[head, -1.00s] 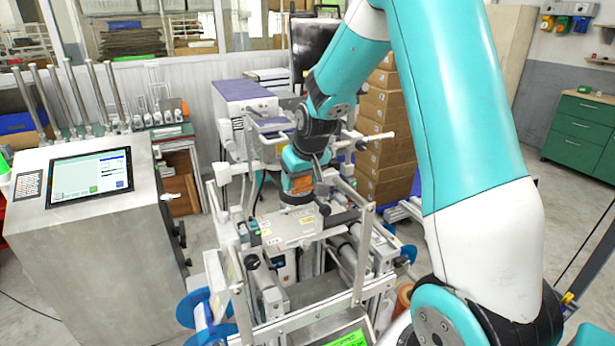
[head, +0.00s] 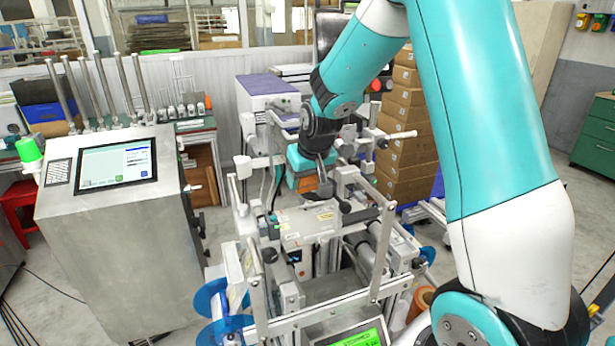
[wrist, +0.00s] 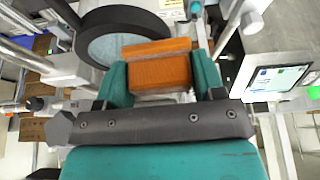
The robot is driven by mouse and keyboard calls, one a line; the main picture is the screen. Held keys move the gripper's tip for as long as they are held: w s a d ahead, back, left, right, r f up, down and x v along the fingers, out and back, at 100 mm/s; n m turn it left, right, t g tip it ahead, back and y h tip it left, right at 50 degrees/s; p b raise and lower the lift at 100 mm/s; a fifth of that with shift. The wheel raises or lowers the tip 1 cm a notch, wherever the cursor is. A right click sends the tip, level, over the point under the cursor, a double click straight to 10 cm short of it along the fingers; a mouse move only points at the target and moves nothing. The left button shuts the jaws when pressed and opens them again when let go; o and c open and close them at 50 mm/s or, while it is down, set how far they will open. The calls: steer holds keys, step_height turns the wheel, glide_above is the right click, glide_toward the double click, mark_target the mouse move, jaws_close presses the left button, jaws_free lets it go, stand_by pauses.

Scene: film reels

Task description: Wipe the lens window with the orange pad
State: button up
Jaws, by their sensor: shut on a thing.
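My gripper (wrist: 161,81) is shut on the orange pad (wrist: 160,68), with a green finger on each side of it in the wrist view. The lens window (wrist: 112,47) is a round grey-blue disc in a thick dark ring, at the upper left of the wrist view. The pad overlaps the right part of the disc in the picture; I cannot tell whether they touch. In the head view my gripper (head: 306,172) is above the machine's middle with the orange pad (head: 309,184) low in it. The lens window cannot be made out clearly there.
A film machine with rails, rollers and blue reels (head: 211,300) surrounds the gripper closely. A metal cabinet with a screen (head: 115,167) stands at the left. Stacked cartons (head: 408,145) stand behind at the right. Open floor shows between the cabinet and the machine.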

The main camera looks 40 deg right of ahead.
steer(key=shift+r+p, duration=2.05)
steer(key=shift+r, duration=0.85)
steer(key=shift+r, duration=0.1)
steer(key=shift+r+p, duration=1.25)
steer(key=shift+r, duration=0.25)
steer(key=shift+s+f, duration=0.1)
